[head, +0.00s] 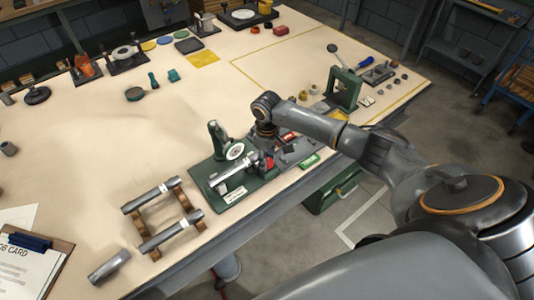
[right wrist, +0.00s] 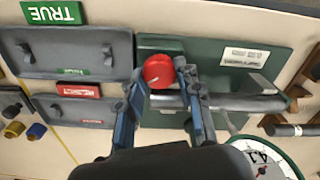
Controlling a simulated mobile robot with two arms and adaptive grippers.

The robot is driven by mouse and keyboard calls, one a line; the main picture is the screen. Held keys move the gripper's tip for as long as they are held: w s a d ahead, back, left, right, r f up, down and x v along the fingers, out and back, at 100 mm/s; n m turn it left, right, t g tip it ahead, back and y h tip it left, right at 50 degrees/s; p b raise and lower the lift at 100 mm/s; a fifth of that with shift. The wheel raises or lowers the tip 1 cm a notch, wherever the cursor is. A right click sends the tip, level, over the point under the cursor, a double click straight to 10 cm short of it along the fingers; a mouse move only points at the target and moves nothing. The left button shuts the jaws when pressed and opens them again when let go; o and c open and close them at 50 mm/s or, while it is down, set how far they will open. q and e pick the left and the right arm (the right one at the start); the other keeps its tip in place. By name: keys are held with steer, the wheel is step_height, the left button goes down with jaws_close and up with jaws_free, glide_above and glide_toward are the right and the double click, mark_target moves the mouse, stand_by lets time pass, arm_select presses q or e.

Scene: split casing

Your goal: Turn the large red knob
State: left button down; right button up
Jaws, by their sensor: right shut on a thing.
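In the head view the red knob (head: 269,162) shows partly below my right wrist, near the front edge of the table. My right gripper (right wrist: 160,75) points down at the fixture, one finger on each side of the knob, shut on it. In the head view its fingers are mostly hidden. A round white dial (head: 235,151) stands on the fixture. My left gripper is not in view.
Grey trays with a green TRUE label (right wrist: 52,13) and a red REJECT label (right wrist: 79,90) lie beside the fixture. A wooden rack (head: 185,207) holds metal cylinders on the other side. A green press (head: 343,88) stands farther right. The table's middle left is mostly clear.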

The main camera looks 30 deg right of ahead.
steer(key=m+p, duration=0.3)
steer(key=shift+r, duration=0.2)
steer(key=shift+f+m+p, duration=0.15)
steer(key=shift+m+p, duration=0.55)
steer(key=shift+m, duration=0.3)
steer(key=shift+w, duration=0.1)
steer(key=o, duration=0.9)
step_height(320, 180, up, 12)
